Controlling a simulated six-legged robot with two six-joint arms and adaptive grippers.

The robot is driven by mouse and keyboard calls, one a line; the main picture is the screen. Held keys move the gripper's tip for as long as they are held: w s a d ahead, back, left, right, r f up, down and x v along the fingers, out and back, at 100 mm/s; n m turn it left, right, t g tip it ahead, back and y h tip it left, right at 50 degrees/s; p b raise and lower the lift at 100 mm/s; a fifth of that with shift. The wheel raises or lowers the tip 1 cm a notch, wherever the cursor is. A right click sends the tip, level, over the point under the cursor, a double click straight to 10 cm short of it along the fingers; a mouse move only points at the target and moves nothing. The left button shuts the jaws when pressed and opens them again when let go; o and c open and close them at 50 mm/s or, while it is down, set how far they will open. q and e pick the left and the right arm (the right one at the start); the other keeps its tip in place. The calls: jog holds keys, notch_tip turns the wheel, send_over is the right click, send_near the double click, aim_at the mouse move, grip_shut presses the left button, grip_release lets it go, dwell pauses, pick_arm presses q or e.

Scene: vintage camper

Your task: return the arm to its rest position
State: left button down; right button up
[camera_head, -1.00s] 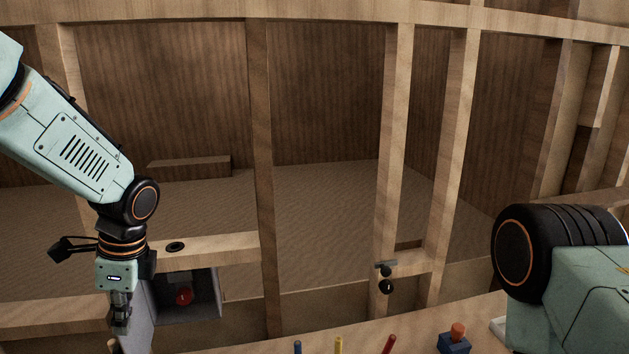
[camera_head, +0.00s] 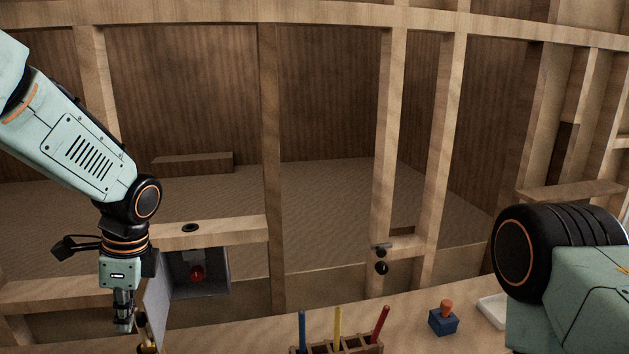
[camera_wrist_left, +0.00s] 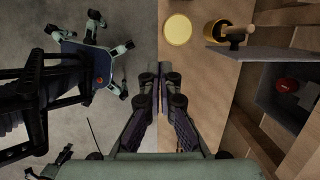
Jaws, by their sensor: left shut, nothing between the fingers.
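My left gripper (camera_head: 124,318) hangs fingers-down at the left of the head view, beside the open door of a small grey box. In the left wrist view its fingers (camera_wrist_left: 160,72) are together with nothing between them, above the edge of the wooden counter (camera_wrist_left: 200,80). My right arm (camera_head: 575,275) shows at the lower right of the head view, but its gripper is out of view.
The grey box (camera_head: 215,283) holds a red knob (camera_head: 197,272). A wooden rack (camera_head: 345,349) holds blue, yellow and red sticks. A blue block (camera_head: 443,322) with an orange peg and a white tray (camera_head: 492,311) stand right.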

pick_arm(q)
jog(key=w+d+f+n+t+h, duration=0.2)
jog(key=w+d+f+n+t, duration=0.2)
jog(key=w+d+n, duration=0.1)
jog(key=s+d+f+n+t+h+b, duration=0.1)
jog(key=s+d+f+n+b, duration=0.15)
jog(key=f, duration=0.45)
jog(key=s+d+f+n+h+b, duration=0.1)
jog(key=s+f+n+b, duration=0.1)
jog(key=s+f+n, duration=0.35)
jog(key=s+f+n+g+y+b, duration=0.1)
jog(key=s+f+g+b, duration=0.3)
jog(key=s+f, duration=1.9)
jog(key=s+n+b, duration=0.1)
jog(key=s+b, duration=0.3)
pick_arm(e)
notch_tip(320, 180, down, 12)
jog(key=shift+f, duration=0.2)
pick_arm(q)
jog(key=shift+a, duration=0.1)
